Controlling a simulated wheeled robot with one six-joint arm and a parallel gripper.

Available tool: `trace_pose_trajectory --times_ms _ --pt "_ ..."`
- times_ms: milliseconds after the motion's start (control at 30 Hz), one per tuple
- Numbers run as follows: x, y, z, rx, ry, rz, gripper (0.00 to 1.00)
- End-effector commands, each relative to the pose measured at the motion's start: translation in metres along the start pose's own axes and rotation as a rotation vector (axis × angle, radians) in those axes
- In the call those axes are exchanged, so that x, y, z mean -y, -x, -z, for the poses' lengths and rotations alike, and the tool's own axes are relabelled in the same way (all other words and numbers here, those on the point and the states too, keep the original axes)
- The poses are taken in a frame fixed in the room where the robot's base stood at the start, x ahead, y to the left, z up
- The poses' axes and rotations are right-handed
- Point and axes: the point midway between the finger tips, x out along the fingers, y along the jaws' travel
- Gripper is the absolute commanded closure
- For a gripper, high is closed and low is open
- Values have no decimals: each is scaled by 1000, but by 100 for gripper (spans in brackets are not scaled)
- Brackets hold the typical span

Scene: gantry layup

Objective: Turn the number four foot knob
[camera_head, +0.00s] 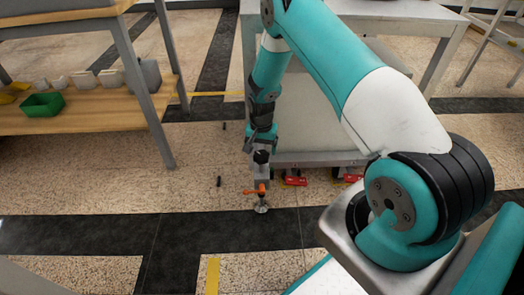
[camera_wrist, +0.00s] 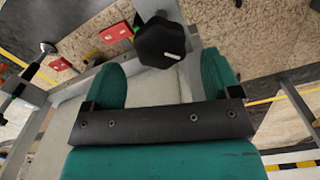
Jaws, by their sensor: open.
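A black lobed knob (camera_wrist: 160,42) with a small pale mark on its top shows in the wrist view, at the tips of my gripper (camera_wrist: 160,72). My gripper is open, with one teal finger on each side of the knob's near part. I cannot tell whether either finger touches it. In the head view the dark knob (camera_head: 262,156) is just below my gripper (camera_head: 261,140), above an orange part (camera_head: 257,189) and a metal foot (camera_head: 261,208) on the floor. I cannot read a number on the knob.
A pale cart or table (camera_head: 300,105) stands right behind my gripper. Red parts (camera_head: 295,181) sit low at its base, and one shows in the wrist view (camera_wrist: 115,32). A wooden bench (camera_head: 90,115) with a green bin (camera_head: 43,104) is at left. The floor in front is clear.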

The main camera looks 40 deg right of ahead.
Motion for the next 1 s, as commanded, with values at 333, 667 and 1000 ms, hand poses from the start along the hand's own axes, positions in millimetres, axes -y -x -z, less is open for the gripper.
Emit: trace_pose_trajectory --times_ms 333,667,1000 --pt "0 95 1 -3 -1 2 17" --pt "-1 138 0 -1 -2 0 17" --pt "-1 140 0 0 -2 0 17"
